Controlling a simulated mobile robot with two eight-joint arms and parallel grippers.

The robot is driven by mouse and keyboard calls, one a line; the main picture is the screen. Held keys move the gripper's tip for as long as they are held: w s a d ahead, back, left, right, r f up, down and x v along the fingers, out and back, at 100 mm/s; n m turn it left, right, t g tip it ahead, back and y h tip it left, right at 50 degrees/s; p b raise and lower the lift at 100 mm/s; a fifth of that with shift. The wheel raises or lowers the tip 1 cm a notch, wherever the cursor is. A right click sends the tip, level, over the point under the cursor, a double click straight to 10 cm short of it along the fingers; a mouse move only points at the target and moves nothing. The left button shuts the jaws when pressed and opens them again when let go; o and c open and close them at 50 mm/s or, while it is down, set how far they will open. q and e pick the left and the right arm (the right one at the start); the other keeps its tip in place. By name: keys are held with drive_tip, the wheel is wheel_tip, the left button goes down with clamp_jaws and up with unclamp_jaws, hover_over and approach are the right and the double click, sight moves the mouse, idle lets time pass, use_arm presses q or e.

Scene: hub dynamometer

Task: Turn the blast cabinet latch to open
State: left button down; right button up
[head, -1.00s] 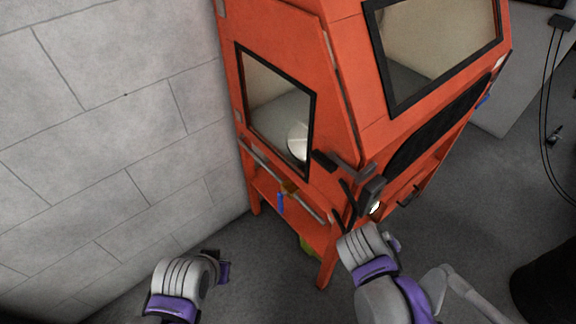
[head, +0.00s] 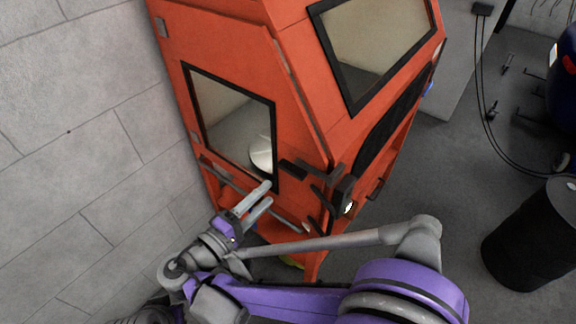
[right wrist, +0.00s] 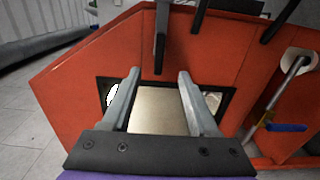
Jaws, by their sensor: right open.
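The blast cabinet (head: 240,45) is orange, with a framed side window (head: 225,110). A dark bar, seemingly the latch (head: 296,168), sticks out at the side panel's front edge. My right gripper (head: 267,193) is open and empty, just left of and below the bar's free end. In the right wrist view, the gripper (right wrist: 159,75) points at the side panel. The dark bar (right wrist: 160,38) shows between the fingertips and past them, with no visible contact. My left gripper is not in view.
A dark bracket with a lamp (head: 345,195) projects from the cabinet's front corner. A block wall (head: 80,130) stands close on the left. A blue-handled valve (right wrist: 285,127) is beside the side panel.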

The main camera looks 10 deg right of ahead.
sight(289, 173)
drive_tip(key=p+x, duration=0.1)
drive_tip(key=x, duration=0.9)
drive_tip(key=shift+w+d, duration=0.15)
drive_tip(key=shift+d, duration=0.1)
drive_tip(key=shift+c, duration=0.3)
clamp_jaws()
